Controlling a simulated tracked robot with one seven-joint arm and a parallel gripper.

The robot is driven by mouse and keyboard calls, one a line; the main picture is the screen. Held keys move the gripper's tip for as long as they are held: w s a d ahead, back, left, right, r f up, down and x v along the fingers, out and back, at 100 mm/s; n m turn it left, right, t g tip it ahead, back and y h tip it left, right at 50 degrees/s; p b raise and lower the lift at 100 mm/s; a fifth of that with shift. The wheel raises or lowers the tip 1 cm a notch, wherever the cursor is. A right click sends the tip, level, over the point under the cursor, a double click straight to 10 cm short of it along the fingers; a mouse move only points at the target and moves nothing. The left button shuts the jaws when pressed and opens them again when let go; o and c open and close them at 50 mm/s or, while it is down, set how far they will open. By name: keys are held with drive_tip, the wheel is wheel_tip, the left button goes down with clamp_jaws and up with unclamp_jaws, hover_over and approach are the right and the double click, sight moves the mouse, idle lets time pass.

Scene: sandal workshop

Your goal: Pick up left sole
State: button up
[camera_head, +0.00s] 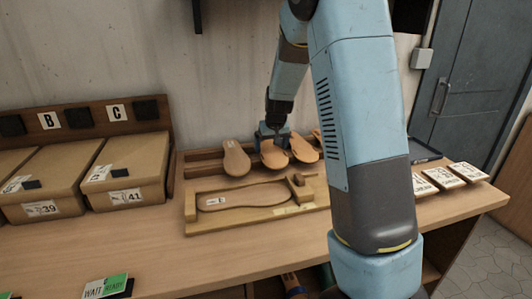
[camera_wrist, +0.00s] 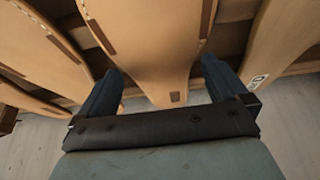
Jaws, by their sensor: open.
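Several tan soles lie side by side in a wooden rack on the bench. The leftmost sole (camera_head: 236,160) stands a little apart, and another sole (camera_head: 273,156) lies just right of it. My gripper (camera_head: 273,132) is over the far end of that second sole. In the wrist view my gripper (camera_wrist: 163,76) is open, with one finger on each side of a sole (camera_wrist: 150,45). I cannot tell whether the fingers touch it. Neighbouring soles show to the left (camera_wrist: 40,50) and right (camera_wrist: 275,40). Which one is the left sole is not readable.
A wooden fixture (camera_head: 192,214) with a sole-shaped recess and an E label lies in front of the rack. Cardboard boxes (camera_head: 125,178) stand at left. White cards (camera_head: 440,178) lie at right. A green and white card (camera_head: 108,287) lies on the front bench area, which is mostly clear.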

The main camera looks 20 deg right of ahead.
drive_tip(key=c, duration=0.9)
drive_tip(key=shift+o, duration=0.2)
